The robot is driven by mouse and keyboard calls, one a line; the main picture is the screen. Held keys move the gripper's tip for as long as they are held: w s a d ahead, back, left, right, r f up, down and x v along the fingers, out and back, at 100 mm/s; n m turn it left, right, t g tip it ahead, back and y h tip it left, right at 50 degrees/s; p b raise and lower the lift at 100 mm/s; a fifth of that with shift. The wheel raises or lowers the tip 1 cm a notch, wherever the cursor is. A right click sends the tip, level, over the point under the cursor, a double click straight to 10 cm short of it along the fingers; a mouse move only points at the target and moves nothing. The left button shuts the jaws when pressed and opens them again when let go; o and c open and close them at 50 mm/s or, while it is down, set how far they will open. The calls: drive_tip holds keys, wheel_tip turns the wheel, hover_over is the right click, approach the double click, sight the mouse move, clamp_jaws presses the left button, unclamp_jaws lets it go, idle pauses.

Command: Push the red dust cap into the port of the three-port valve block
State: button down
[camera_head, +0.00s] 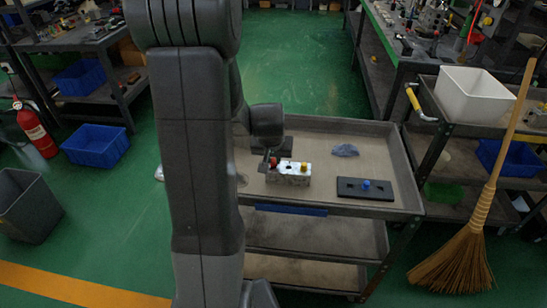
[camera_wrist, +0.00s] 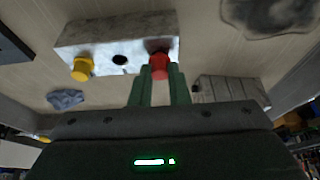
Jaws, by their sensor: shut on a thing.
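The three-port valve block (camera_head: 291,178) is a pale metal block on the top tray of the cart. It also shows in the wrist view (camera_wrist: 105,35). A yellow cap (camera_wrist: 82,69) sits at one end port, and the middle port (camera_wrist: 119,60) is an open dark hole. The red dust cap (camera_wrist: 159,66) is at the other end port, between the fingertips of my gripper (camera_wrist: 160,76). My gripper is shut on it. The cap appears against the port, but how deep it sits is hidden. In the head view, my gripper (camera_head: 268,161) is at the block's left end.
A black plate with a blue cap (camera_head: 366,184) lies right of the block. A blue-grey cloth (camera_head: 344,150) lies behind. A grey ridged piece (camera_wrist: 232,90) is beside my gripper in the wrist view. The cart tray (camera_head: 385,158) has raised rims; its middle is mostly clear.

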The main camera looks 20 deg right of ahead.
drive_tip(key=shift+f+b, duration=0.3)
drive_tip(key=shift+f, duration=0.1)
drive_tip(key=c, duration=1.3)
unclamp_jaws()
drive_tip(key=p+v, duration=0.1)
drive_tip(key=v, duration=1.3)
drive_tip(key=shift+f, duration=0.1)
drive_tip(key=b+x, duration=0.1)
drive_tip(key=x, duration=1.2)
drive_tip(key=shift+w+d+f, duration=0.1)
drive_tip(key=shift+w+f, duration=0.05)
drive_tip(key=shift+f, duration=0.15)
drive_tip(key=shift+r, duration=0.1)
drive_tip(key=shift+r, duration=0.1)
